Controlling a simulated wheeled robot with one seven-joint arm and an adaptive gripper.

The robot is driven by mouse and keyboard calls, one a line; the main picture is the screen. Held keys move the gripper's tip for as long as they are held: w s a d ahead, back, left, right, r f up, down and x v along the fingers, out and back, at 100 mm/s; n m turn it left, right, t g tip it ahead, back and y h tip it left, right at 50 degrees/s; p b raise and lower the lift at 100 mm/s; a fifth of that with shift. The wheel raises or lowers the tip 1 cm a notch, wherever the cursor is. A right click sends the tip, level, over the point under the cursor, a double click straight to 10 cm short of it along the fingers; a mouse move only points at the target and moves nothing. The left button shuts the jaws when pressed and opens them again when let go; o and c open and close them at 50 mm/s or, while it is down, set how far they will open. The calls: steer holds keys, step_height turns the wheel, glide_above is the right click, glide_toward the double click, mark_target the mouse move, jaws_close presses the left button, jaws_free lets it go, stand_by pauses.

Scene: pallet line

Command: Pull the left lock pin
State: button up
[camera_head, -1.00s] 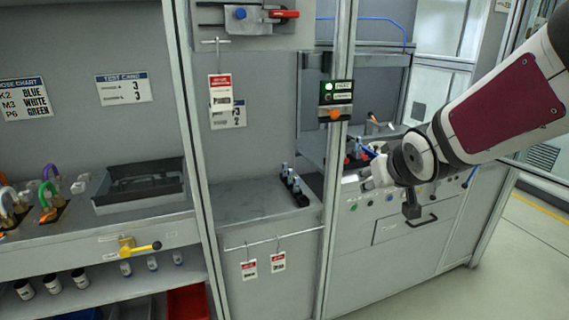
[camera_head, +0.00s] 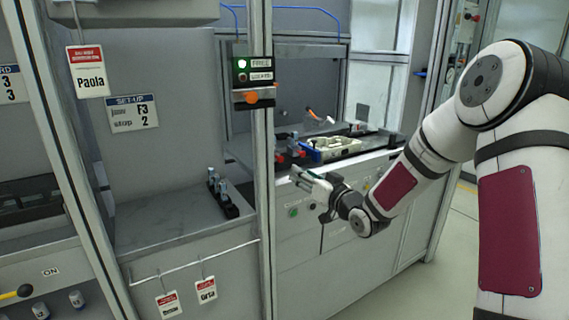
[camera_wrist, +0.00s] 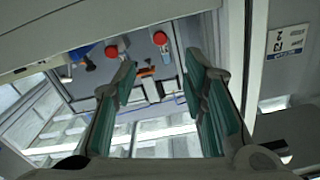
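My gripper (camera_head: 300,176) is in front of the machine in the head view, at about the height of its work surface. In the wrist view my gripper (camera_wrist: 165,72) is open, its teal-padded fingers apart with nothing between them. Two red round knobs, which look like the lock pins, show past the fingertips: a left one (camera_wrist: 111,51) and a right one (camera_wrist: 160,38). They stand apart from the fingers. In the head view small red parts (camera_head: 280,157) sit at the left of the fixture. Which is the left pin there I cannot tell.
A pale tray (camera_head: 340,143) and a blue part (camera_head: 311,153) lie on the work surface. A post carries a lit sign box (camera_head: 254,70) and an orange button (camera_head: 252,97).

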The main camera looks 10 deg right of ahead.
mark_target(281, 160)
steer(key=b+x, duration=0.1)
steer(key=x, duration=1.1)
steer(key=shift+w+f+b, duration=0.1)
steer(key=shift+w+b, duration=0.05)
steer(key=shift+b, duration=0.15)
jaws_close()
